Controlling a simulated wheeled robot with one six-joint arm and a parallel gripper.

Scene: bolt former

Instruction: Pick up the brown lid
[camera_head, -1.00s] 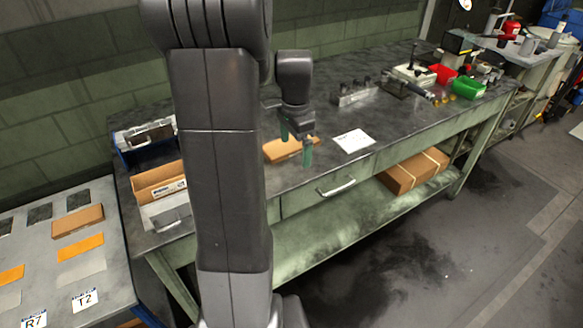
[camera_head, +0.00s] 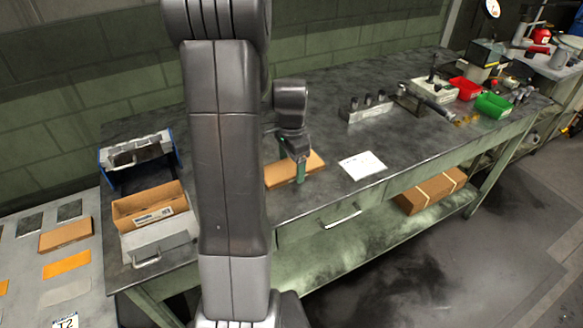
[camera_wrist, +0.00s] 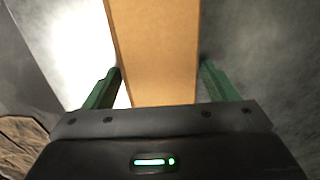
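The brown lid (camera_head: 312,163) is a flat cardboard piece lying on the dark workbench top, partly hidden behind my gripper and arm. My gripper (camera_head: 292,160) is over it, pointing down, with green fingers. In the wrist view the lid (camera_wrist: 155,45) runs as a tan strip between the two fingers of my gripper (camera_wrist: 160,72). The fingers are spread, one on each side of the lid, with narrow gaps showing. I cannot tell how far the fingertips reach down beside it.
An open cardboard box (camera_head: 150,205) and a blue-sided bin (camera_head: 138,155) stand on the bench at left. A white paper (camera_head: 362,164) lies right of the lid. A metal block with posts (camera_head: 370,108), a red bin (camera_head: 466,88) and a green bin (camera_head: 493,104) stand farther right.

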